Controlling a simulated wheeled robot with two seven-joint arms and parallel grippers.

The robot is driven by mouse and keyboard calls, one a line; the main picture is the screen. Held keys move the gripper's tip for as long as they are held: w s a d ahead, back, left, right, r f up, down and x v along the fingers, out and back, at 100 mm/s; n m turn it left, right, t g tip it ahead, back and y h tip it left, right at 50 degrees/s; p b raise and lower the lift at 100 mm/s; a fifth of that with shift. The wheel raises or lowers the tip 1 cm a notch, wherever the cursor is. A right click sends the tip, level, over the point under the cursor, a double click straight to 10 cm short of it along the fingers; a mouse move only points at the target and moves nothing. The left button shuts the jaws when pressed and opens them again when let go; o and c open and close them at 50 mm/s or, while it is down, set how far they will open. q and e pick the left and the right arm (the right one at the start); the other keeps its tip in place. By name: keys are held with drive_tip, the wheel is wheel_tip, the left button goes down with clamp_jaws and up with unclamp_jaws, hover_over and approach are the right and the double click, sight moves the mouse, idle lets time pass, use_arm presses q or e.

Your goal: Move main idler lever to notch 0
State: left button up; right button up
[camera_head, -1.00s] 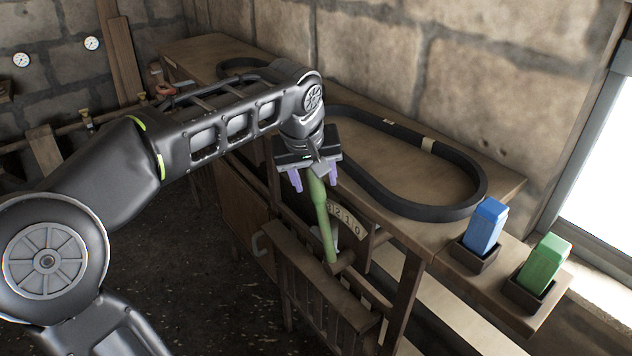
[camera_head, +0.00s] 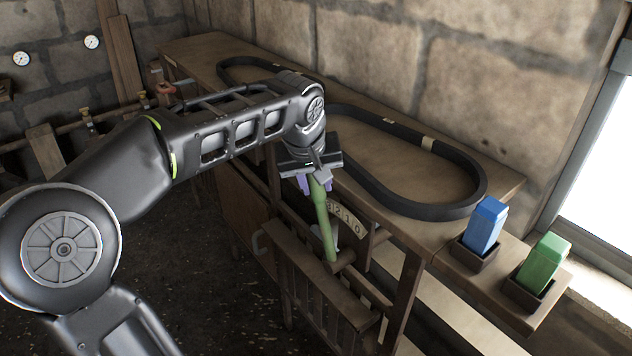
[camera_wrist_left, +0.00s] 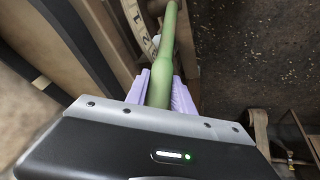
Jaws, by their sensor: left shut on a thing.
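The main idler lever is a green handle (camera_head: 325,228) that stands tilted beside the bench in the head view. A pale curved plate (camera_head: 347,221) with the numbers 3, 2, 1, 0 sits just to its right. My left gripper (camera_head: 315,185) is shut on the upper end of the green lever. In the left wrist view the lever (camera_wrist_left: 163,76) runs between the purple fingers (camera_wrist_left: 162,88), and the number plate (camera_wrist_left: 141,32) shows to its left. The exact notch of the lever cannot be told. My right gripper is not in view.
A black belt (camera_head: 455,212) lies in a long loop on the wooden bench (camera_head: 505,181). A blue block (camera_head: 485,225) and a green block (camera_head: 541,263) stand in holders at the bench's right end. A slatted wooden frame (camera_head: 320,290) stands below the lever.

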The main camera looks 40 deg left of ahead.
use_arm(q)
clamp_jaws()
idle(0.5)
idle(0.3)
